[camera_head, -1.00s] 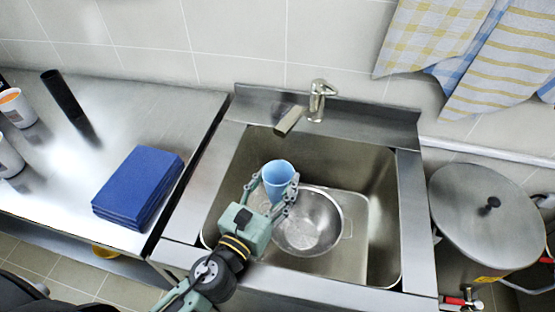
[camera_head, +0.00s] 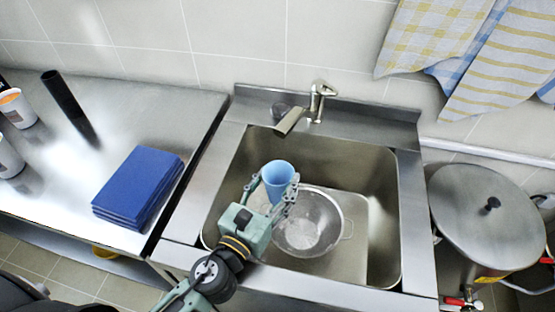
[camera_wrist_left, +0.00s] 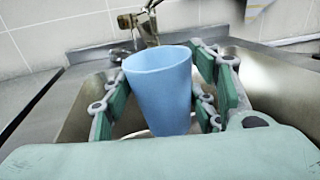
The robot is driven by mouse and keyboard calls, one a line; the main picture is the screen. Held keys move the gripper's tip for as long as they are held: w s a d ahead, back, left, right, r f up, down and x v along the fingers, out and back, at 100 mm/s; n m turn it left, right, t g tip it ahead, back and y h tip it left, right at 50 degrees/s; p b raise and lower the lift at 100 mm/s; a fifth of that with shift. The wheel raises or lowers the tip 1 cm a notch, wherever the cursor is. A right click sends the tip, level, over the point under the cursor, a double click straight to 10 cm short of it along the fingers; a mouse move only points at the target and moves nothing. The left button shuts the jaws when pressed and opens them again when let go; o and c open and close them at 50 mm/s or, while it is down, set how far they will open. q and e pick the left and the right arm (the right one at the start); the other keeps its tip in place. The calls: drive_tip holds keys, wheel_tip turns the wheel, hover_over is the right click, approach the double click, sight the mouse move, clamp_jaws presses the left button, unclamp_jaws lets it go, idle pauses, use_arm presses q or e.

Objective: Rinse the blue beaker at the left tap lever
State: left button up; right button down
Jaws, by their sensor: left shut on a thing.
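The blue beaker (camera_head: 278,179) is upright, held above the sink basin. My left gripper (camera_head: 275,187) is shut on it, a finger on each side. The left wrist view also shows the beaker (camera_wrist_left: 160,90) between the fingers. The tap (camera_head: 316,100) stands at the sink's back edge. Its spout (camera_head: 289,122) ends behind the beaker and slightly right of it in the head view. The tap also shows beyond the beaker in the left wrist view (camera_wrist_left: 148,27). No running water is visible. My right gripper is not in view.
A metal bowl (camera_head: 322,240) sits in the sink basin (camera_head: 385,215), just right of the beaker. Blue folded cloths or pads (camera_head: 138,186) lie on the left counter (camera_head: 180,115). A lidded stockpot (camera_head: 485,215) stands to the right. Towels (camera_head: 440,40) hang on the wall.

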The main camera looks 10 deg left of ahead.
use_arm(q)
drive_tip(key=shift+s+d+r+p, duration=0.1)
drive_tip(key=shift+s+r+p, duration=0.4)
drive_tip(key=shift+s+r, duration=0.3)
drive_tip(key=s, duration=0.1)
drive_tip(key=s+r, duration=0.1)
drive_tip(key=s+r+p, duration=0.1)
drive_tip(key=shift+s+d+r, duration=0.2)
drive_tip(key=shift+d, duration=0.05)
drive_tip(key=shift+a, duration=0.15)
